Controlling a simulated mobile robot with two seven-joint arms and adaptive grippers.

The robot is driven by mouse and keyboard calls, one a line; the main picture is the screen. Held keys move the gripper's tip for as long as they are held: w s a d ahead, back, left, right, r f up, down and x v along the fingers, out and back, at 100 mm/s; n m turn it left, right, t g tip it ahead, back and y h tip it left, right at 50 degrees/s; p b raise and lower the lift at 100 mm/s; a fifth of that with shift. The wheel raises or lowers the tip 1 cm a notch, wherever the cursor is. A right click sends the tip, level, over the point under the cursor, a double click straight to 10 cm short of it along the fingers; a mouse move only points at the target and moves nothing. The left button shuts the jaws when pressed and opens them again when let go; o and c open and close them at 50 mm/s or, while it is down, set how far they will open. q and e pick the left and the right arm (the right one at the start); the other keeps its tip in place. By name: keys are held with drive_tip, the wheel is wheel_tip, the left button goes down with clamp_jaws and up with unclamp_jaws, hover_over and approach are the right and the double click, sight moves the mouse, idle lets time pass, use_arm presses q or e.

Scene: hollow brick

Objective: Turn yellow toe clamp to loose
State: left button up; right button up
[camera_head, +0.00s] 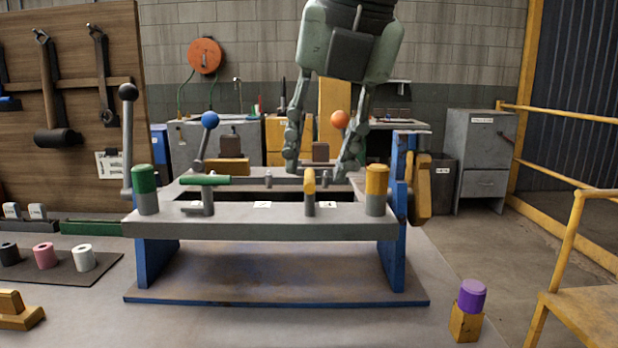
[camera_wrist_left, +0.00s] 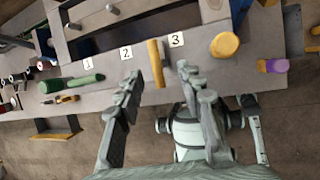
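The yellow toe clamp (camera_head: 309,182) stands on a grey post on the front beam of the fixture, its short handle pointing toward the head camera. In the left wrist view the yellow toe clamp (camera_wrist_left: 156,62) is a narrow bar between the labels 2 and 3. My left gripper (camera_head: 318,170) comes down from above, open and empty. In the left wrist view, the fingers of my left gripper (camera_wrist_left: 158,74) are spread to either side of the bar; contact cannot be made out. My right gripper is not in view.
A green-handled clamp (camera_head: 210,180) lies crosswise on the left of the beam (camera_head: 262,219). A green-topped post (camera_head: 144,190) and a yellow-topped post (camera_head: 376,190) flank it. A ball-ended lever (camera_head: 127,140) rises at left. A purple-topped block (camera_head: 471,296) stands at front right.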

sight(313, 178)
use_arm(q)
drive_tip(key=shift+x, duration=2.25)
drive_tip(key=shift+c, duration=0.5)
clamp_jaws()
